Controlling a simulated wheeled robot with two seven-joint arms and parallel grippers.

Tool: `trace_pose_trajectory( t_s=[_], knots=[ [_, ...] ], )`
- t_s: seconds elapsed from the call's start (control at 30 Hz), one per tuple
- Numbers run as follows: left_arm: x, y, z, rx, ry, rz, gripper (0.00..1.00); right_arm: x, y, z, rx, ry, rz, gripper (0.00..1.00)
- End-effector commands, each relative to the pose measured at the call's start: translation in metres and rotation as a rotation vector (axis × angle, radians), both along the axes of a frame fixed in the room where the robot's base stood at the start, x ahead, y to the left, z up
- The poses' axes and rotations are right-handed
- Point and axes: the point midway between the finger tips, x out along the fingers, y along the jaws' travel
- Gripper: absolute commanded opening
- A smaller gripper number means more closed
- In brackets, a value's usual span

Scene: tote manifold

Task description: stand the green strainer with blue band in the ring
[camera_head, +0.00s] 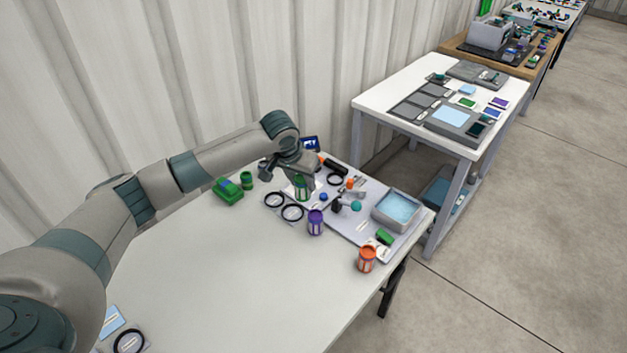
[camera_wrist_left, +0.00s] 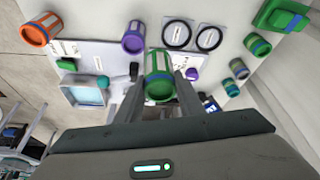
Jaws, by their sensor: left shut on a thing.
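My left gripper (camera_head: 299,176) points down over the far part of the table and is shut on the green strainer with blue band (camera_head: 301,190). Which ring is meant, I cannot tell. My right gripper is not in view.
A purple canister (camera_head: 315,223) stands near the rings, an orange canister (camera_head: 366,260) near the table's right edge. A grey tray (camera_head: 377,213) holds a light-blue surface. A green box (camera_head: 228,191) and a green canister (camera_head: 247,181) stand left. The near table (camera_head: 240,275) is mostly clear.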

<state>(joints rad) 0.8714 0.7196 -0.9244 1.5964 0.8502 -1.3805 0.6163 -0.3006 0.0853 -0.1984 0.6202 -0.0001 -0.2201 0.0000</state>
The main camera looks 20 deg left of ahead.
Motion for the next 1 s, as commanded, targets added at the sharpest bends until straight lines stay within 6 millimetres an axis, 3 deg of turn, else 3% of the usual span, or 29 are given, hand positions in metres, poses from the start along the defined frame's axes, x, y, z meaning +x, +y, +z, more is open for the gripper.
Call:
trace_pose_trajectory(
  t_s=[0.1, 0.3, 0.67, 1.0],
  knots=[
    [0.009, 0.024, -0.012, 0.004, 0.001, -0.001, 0.12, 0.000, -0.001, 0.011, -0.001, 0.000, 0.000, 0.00],
    [0.016, 0.043, -0.025, 0.009, -0.005, -0.008, 0.12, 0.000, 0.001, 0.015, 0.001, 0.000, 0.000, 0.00],
    [0.017, 0.045, -0.027, 0.011, -0.005, -0.011, 0.12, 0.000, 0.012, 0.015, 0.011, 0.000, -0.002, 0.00],
    [0.017, 0.045, -0.034, 0.011, -0.005, -0.009, 0.12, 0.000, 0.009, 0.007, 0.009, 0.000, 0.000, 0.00]
  ],
)
